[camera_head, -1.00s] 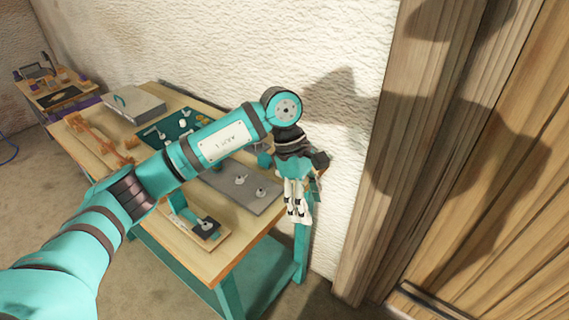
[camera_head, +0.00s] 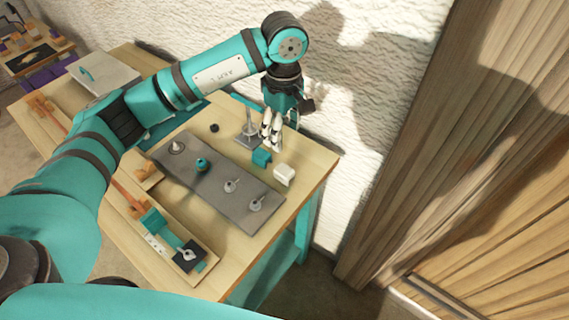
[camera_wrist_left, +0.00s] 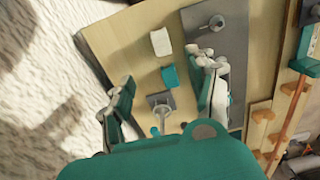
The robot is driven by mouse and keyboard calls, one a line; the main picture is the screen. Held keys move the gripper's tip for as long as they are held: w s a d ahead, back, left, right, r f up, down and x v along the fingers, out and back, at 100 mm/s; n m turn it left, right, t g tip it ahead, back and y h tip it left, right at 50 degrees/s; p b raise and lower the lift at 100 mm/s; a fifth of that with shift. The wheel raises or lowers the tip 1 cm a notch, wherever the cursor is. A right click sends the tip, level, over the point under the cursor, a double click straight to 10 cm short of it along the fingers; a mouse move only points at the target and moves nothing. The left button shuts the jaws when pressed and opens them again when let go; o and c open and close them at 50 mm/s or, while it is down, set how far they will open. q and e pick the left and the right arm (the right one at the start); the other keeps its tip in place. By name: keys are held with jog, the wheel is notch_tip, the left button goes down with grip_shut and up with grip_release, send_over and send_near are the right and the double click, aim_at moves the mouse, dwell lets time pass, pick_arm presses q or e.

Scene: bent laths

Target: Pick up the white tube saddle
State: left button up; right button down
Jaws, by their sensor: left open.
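The white tube saddle (camera_head: 284,175) lies on the wooden table near its right edge, beside a teal saddle-like block (camera_head: 261,157). In the left wrist view the white saddle (camera_wrist_left: 161,42) is at the top middle, with the teal block (camera_wrist_left: 170,76) below it. My left gripper (camera_head: 271,145) is above the table, behind and a little left of the white saddle in the head view. Its fingers (camera_wrist_left: 163,93) are apart and empty, and the white saddle lies beyond their tips. I do not see my right gripper.
A grey plate (camera_head: 214,183) with several small fittings lies left of the saddle. A post on a grey base (camera_head: 249,131) stands close to my left gripper. A wooden fixture (camera_head: 176,245) lies at the front. The textured wall (camera_head: 345,150) is behind the table.

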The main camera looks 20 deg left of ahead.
pick_arm(q)
jog(key=p, duration=0.2)
send_over(284, 170)
notch_tip(284, 170, down, 6)
jog(key=shift+w+a+r, duration=0.1)
jog(key=f, duration=0.2)
jog(key=shift+w+f, duration=0.25)
jog(key=shift+f, duration=0.05)
jog(key=shift+s+f+p, duration=0.1)
jog(key=shift+f+p, duration=0.2)
jog(key=shift+f, duration=0.1)
jog(key=shift+s+f+p, duration=0.15)
jog(key=shift+f+p, duration=0.2)
notch_tip(284, 170, down, 4)
jog(key=shift+s+r+p, duration=0.1)
jog(key=shift+r+p, duration=0.05)
jog(key=shift+p, duration=0.7)
jog(key=shift+f, duration=0.4)
jog(key=c, duration=1)
pick_arm(e)
jog(key=r, duration=0.1)
jog(key=s+r, duration=0.1)
jog(key=r, duration=0.3)
jog(key=shift+s+d+r, duration=0.2)
jog(key=shift+s+d, duration=0.1)
jog(key=shift+s, duration=0.05)
pick_arm(q)
jog(key=shift+r, duration=0.1)
